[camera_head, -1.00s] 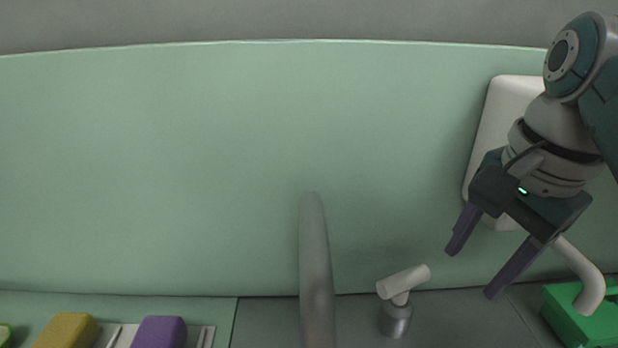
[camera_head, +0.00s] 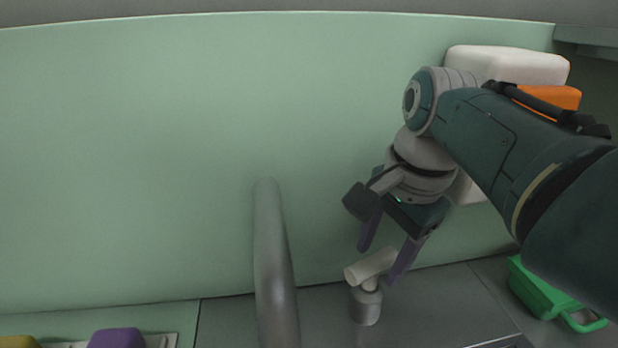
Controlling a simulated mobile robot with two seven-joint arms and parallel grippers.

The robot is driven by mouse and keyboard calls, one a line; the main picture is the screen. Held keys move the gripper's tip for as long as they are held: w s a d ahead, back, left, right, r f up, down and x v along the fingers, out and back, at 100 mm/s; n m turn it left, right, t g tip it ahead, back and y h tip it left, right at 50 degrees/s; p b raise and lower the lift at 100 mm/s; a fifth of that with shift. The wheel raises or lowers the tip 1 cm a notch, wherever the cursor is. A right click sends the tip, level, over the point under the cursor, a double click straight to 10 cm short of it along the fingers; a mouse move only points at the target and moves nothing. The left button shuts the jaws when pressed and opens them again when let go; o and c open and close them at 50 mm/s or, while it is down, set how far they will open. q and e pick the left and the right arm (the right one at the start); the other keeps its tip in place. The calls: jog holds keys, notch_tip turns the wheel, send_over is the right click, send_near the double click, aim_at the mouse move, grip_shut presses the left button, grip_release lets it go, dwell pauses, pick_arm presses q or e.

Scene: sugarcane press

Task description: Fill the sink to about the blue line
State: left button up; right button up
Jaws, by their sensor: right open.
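The grey faucet spout (camera_head: 273,265) rises at the lower middle of the head view. To its right stands the tap handle, a pale cylindrical lever (camera_head: 370,266) on a short metal base (camera_head: 366,305). My right gripper (camera_head: 381,264) is open, with its purple fingers pointing down. In the picture one finger is above and left of the lever and the other overlaps its right end. I cannot tell whether they touch it. The sink basin, the blue line and any water are out of view. My left gripper is not in view.
A white wall unit with an orange part (camera_head: 549,97) is behind my right arm. A green container (camera_head: 540,290) stands at the lower right. Purple (camera_head: 117,338) and yellow (camera_head: 18,342) blocks sit at the lower left. The green wall (camera_head: 150,150) closes off the back.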

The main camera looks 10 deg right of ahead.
jog(key=shift+c, duration=0.3)
grip_shut()
dwell(0.3)
